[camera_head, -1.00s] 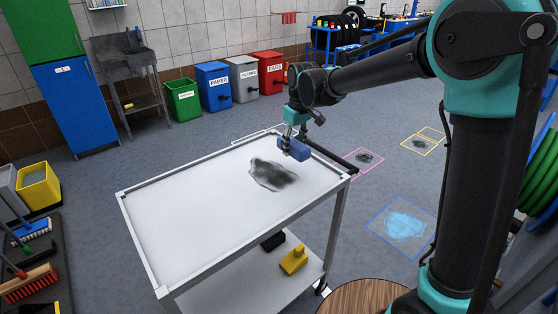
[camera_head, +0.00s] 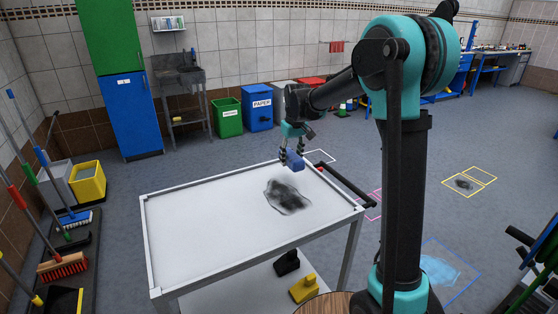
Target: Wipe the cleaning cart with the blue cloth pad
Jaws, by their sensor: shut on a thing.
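The cleaning cart (camera_head: 200,228) has a pale grey top with a raised rim and a dark handle on its right end. A dark smudge (camera_head: 287,197) lies on the right part of the top. My gripper (camera_head: 290,152) is shut on the blue cloth pad (camera_head: 292,160). It holds the pad over the far right part of the cart top, behind the smudge. I cannot tell whether the pad touches the surface.
The lower shelf holds a yellow object (camera_head: 304,289) and a black one (camera_head: 286,263). Brooms and a yellow bucket (camera_head: 88,182) stand at the left. Bins (camera_head: 228,117) line the back wall. Floor marks, including a blue-outlined patch (camera_head: 438,270), lie at the right.

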